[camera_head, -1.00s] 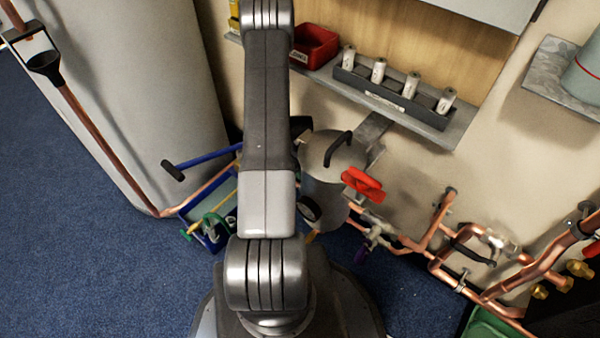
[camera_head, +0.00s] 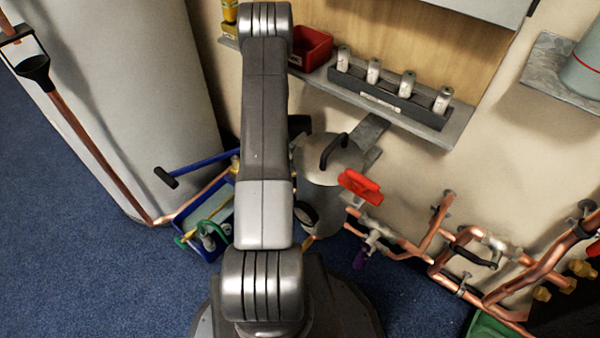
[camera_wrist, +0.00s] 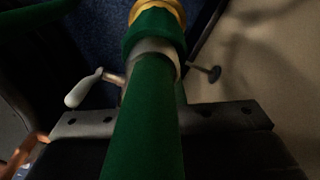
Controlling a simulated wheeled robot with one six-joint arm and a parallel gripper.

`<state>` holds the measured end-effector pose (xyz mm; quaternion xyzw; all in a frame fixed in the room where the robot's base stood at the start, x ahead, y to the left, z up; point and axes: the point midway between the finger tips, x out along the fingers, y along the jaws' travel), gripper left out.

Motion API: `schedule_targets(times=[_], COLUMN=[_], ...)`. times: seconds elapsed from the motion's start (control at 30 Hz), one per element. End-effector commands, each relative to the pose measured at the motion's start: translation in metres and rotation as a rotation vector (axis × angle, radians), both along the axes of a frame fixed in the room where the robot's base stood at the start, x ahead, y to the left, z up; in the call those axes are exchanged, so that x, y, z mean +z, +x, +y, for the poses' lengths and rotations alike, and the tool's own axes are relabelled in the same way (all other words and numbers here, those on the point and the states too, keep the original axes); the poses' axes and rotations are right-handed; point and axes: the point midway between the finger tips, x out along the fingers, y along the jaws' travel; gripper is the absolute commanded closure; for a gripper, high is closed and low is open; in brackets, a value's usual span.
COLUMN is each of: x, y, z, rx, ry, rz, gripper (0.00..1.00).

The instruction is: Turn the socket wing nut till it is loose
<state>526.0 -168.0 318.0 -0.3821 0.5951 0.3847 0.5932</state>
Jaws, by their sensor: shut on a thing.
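In the wrist view a thick green shaft (camera_wrist: 150,140) runs up the middle between the two dark jaws of my gripper (camera_wrist: 160,122), which is shut on it. Above the jaws it has a pale grey collar (camera_wrist: 158,52), a wider green ring and a brass-coloured end (camera_wrist: 155,8) at the top edge. A pale lever (camera_wrist: 82,90) on a copper-coloured stub sticks out to the left of the shaft. I cannot tell for sure which part is the socket wing nut. In the head view my gripper is hidden behind my arm.
A red handle (camera_head: 360,187) and copper pipes (camera_head: 440,262) stand right of my arm. A blue tray (camera_head: 214,248) with green items lies to its left. A shelf (camera_head: 455,130) holds a red bin (camera_head: 309,48).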

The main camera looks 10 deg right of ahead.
Motion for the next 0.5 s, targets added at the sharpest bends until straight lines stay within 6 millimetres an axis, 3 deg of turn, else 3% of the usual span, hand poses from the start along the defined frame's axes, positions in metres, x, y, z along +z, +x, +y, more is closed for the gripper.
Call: schedule_targets(times=[0.37,0.4,0.5], x=[0.0012,0.0012,0.0011], y=[0.0044,0.0045,0.0041], z=[-0.0018,-0.0018,-0.0016], rx=[0.010,0.009,0.008], ry=[-0.004,-0.004,-0.004], rz=[-0.010,-0.011,-0.010], gripper=[1.00,0.85,0.69])
